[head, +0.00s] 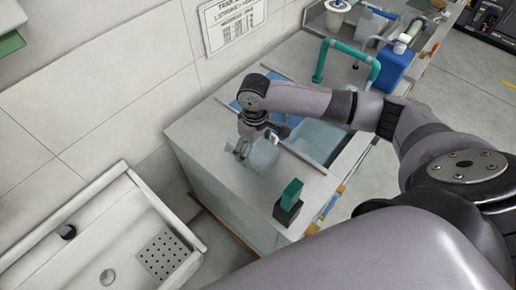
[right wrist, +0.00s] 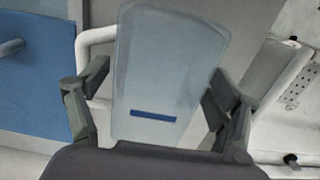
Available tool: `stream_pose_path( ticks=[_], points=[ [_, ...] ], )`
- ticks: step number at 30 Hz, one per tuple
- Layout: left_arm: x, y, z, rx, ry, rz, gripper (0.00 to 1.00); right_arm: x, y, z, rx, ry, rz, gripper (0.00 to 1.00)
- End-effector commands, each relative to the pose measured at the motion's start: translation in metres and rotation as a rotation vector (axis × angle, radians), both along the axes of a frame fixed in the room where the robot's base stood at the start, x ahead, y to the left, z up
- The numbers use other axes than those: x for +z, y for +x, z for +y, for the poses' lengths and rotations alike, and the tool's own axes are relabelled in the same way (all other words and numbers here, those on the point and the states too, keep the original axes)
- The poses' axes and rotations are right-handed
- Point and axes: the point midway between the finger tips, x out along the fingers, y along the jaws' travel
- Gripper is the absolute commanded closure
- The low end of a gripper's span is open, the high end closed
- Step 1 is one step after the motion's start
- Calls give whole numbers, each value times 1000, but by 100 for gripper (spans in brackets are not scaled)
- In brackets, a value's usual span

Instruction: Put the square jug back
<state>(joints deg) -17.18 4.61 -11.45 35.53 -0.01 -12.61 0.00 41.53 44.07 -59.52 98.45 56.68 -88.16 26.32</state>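A pale, see-through square jug (head: 263,156) shows below my right gripper (head: 246,146), over the grey counter in the head view. In the right wrist view the jug (right wrist: 160,75) is between the two spread fingers of my right gripper (right wrist: 158,85). It has a dark blue stripe on its face and looks tilted. The fingers are very close to its sides, but I cannot tell whether both touch it. I also cannot tell whether its base rests on the counter. My left gripper is not in view.
A green-topped dark block (head: 289,202) stands near the counter's front corner. A sink (head: 318,140) lies behind the jug, with a green tap (head: 348,50) and blue container (head: 394,68) farther back. A white basin (head: 112,245) is at lower left.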

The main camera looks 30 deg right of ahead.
Motion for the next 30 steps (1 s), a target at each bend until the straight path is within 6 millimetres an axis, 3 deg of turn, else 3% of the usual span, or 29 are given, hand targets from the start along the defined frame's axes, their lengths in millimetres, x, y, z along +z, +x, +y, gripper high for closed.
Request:
stream_pose_path(
  ticks=[24, 30],
  points=[
    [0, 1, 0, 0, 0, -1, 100, 1, 1, 0, 0, -1, -1, 74],
    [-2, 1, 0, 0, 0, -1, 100, 1, 1, 0, 0, 0, -2, 74]
  ],
)
